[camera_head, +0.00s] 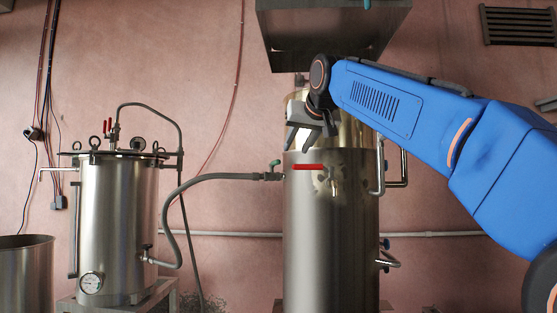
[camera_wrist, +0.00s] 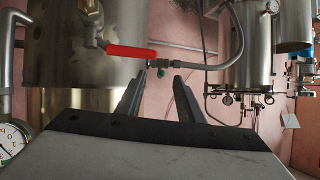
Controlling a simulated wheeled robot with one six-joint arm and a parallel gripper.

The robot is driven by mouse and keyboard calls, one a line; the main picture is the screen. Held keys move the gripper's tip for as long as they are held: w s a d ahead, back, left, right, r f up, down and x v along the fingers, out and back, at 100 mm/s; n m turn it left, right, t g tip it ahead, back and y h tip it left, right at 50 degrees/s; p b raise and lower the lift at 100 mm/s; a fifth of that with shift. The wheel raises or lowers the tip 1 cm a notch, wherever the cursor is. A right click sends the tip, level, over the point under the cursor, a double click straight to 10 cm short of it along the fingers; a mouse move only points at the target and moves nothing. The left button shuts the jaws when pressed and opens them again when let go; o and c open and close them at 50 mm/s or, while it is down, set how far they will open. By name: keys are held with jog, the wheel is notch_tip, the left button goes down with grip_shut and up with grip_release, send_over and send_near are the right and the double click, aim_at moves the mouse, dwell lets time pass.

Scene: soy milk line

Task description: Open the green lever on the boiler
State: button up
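A small green lever (camera_head: 275,163) sits on the valve where a grey hose meets the left side of the tall steel vessel (camera_head: 312,230). My gripper (camera_head: 309,142) is above and to the right of this lever, near the vessel's upper part. Its two fingers are apart with nothing visible between them. In the wrist view, which looks upside down, my open gripper (camera_wrist: 160,78) points towards the hose joint (camera_wrist: 158,63). The green lever cannot be made out clearly there. A red lever (camera_head: 308,167) is on the vessel front, and it also shows in the wrist view (camera_wrist: 131,52).
A smaller steel tank (camera_head: 115,225) with a gauge, red handles and lid clamps stands on the left. The grey hose (camera_head: 195,182) links it to the tall vessel. A metal hood (camera_head: 335,22) hangs above my gripper. Pipes (camera_head: 404,170) run along the vessel's right side.

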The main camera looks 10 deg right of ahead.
aim_at(275, 163)
notch_tip(275, 163, up, 4)
jog(key=w, duration=0.2)
jog(key=shift+t, duration=0.4)
jog(key=x, duration=1.7)
jog(key=shift+a+f, duration=0.1)
jog(key=shift+a, duration=0.2)
grip_shut()
